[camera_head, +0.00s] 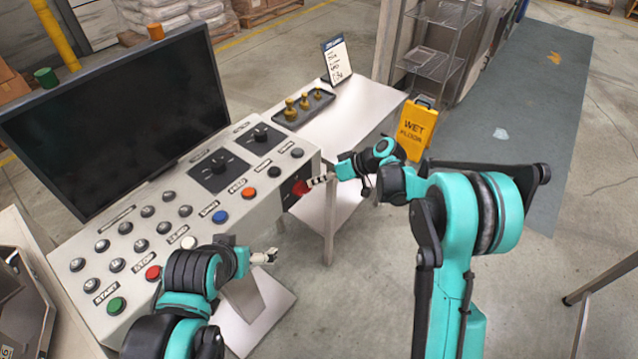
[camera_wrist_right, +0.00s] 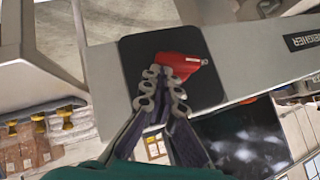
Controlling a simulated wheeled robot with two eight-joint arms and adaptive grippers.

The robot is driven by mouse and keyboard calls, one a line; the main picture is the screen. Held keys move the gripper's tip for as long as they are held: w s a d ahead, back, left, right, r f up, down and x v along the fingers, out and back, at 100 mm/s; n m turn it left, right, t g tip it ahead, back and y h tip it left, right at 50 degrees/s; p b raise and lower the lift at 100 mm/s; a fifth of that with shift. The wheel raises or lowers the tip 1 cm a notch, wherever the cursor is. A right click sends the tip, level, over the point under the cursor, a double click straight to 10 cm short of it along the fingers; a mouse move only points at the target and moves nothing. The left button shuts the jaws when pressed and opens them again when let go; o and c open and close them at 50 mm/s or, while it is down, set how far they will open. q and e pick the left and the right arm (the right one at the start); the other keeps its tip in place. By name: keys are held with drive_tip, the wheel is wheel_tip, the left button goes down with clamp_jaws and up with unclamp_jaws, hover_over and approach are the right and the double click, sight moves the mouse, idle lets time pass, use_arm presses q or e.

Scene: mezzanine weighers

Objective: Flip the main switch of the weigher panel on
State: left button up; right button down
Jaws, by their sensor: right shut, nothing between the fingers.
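The main switch is a red handle (camera_head: 299,188) on a dark plate on the right end face of the weigher panel (camera_head: 215,228). In the right wrist view the red handle (camera_wrist_right: 182,64) lies across its black plate (camera_wrist_right: 135,58), its white-marked end toward the right. My right gripper (camera_head: 311,183) is shut and empty, its fingertips (camera_wrist_right: 166,76) right at the handle and covering part of it. I cannot tell whether they touch. My left gripper (camera_head: 271,257) hangs in front of the panel's lower part, apart from the switch. Its jaw opening is unclear.
The panel top carries several buttons, two black rotary knobs and a large dark screen (camera_head: 125,120). A side table (camera_head: 355,105) behind holds a tray of brass weights (camera_head: 290,112) and a small sign (camera_head: 338,62). A yellow wet-floor sign (camera_head: 416,128) stands beyond my right arm.

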use_arm(q)
drive_tip(key=shift+f+b, duration=2)
drive_tip(key=shift+f, duration=0.25)
use_arm(e)
drive_tip(key=shift+w+d+f+m+g+y, duration=0.1)
drive_tip(key=shift+f+m+g+y, duration=0.25)
drive_tip(key=shift+f, duration=0.35)
drive_tip(key=shift+w+a+f+m+g+y, duration=0.1)
drive_tip(key=shift+f+m+g+y, duration=0.15)
drive_tip(key=shift+f+g+y, duration=0.35)
drive_tip(key=shift+w+d+f+m+g+y, duration=0.15)
drive_tip(key=shift+f+m+y, duration=0.15)
drive_tip(key=shift+f, duration=0.55)
use_arm(q)
drive_tip(key=shift+f, duration=0.15)
use_arm(e)
drive_tip(key=shift+s+f, duration=0.15)
drive_tip(key=shift+f, duration=0.1)
